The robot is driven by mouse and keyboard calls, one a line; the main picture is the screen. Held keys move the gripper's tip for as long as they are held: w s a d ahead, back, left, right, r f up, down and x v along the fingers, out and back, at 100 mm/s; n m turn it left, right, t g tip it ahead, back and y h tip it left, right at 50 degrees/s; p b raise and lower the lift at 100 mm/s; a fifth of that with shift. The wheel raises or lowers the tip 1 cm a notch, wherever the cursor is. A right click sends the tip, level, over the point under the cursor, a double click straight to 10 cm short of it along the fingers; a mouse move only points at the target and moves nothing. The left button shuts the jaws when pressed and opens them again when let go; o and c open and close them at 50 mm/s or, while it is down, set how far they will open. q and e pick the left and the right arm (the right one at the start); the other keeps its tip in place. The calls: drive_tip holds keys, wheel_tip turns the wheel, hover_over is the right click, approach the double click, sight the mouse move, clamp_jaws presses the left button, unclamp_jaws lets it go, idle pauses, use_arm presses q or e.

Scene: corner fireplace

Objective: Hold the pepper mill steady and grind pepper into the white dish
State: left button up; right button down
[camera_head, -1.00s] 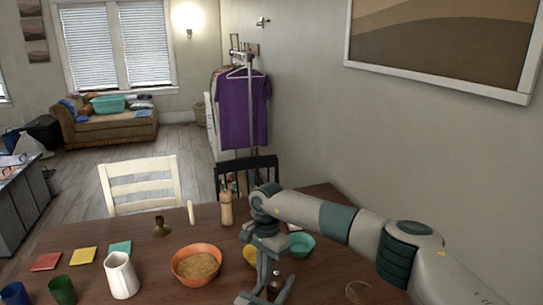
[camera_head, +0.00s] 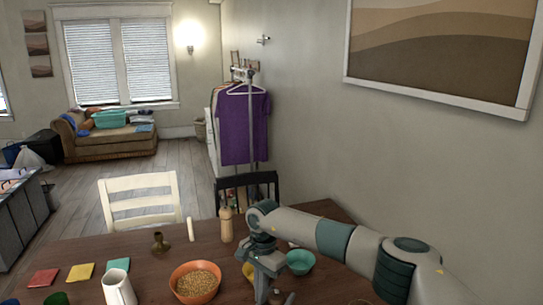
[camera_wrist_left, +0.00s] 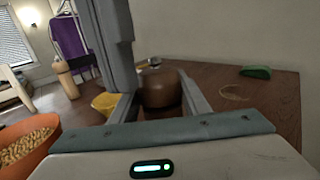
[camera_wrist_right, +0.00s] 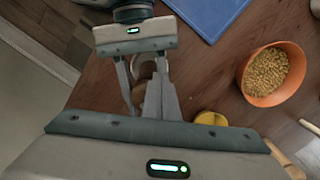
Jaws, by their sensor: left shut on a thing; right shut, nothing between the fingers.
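My left gripper (camera_wrist_left: 158,86) is shut on a squat brown mill (camera_wrist_left: 162,90), with a small metal part on top. In the right wrist view the left gripper's hand (camera_wrist_right: 134,40) faces mine, and the mill is largely hidden by fingers. My right gripper (camera_wrist_right: 159,82) is shut and empty, its fingertips close to the mill's top; I cannot tell whether they touch. In the head view it points down (camera_head: 262,294) at the bottom edge. I cannot clearly make out a white dish. A pale ring (camera_wrist_left: 236,92) lies on the table, possibly a dish rim.
An orange bowl of grains (camera_head: 195,282) stands left of the right gripper. A teal bowl (camera_head: 300,263) and a yellow bowl (camera_wrist_right: 211,119) are near.

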use_arm(q)
drive_tip(key=shift+f, duration=0.25)
use_arm(e)
drive_tip(key=shift+r, duration=0.1)
drive_tip(key=shift+w+d+r, duration=0.1)
drive_tip(key=shift+r, duration=1.35)
drive_tip(key=shift+w+d+r, duration=0.1)
drive_tip(key=shift+r, duration=1.35)
drive_tip(key=shift+a, duration=0.1)
use_arm(q)
drive_tip(key=o, duration=1.3)
drive_tip(key=shift+c, duration=0.2)
use_arm(e)
drive_tip(key=shift+w+f, duration=0.1)
use_arm(q)
drive_tip(key=shift+r, duration=0.2)
drive_tip(key=o, duration=0.6)
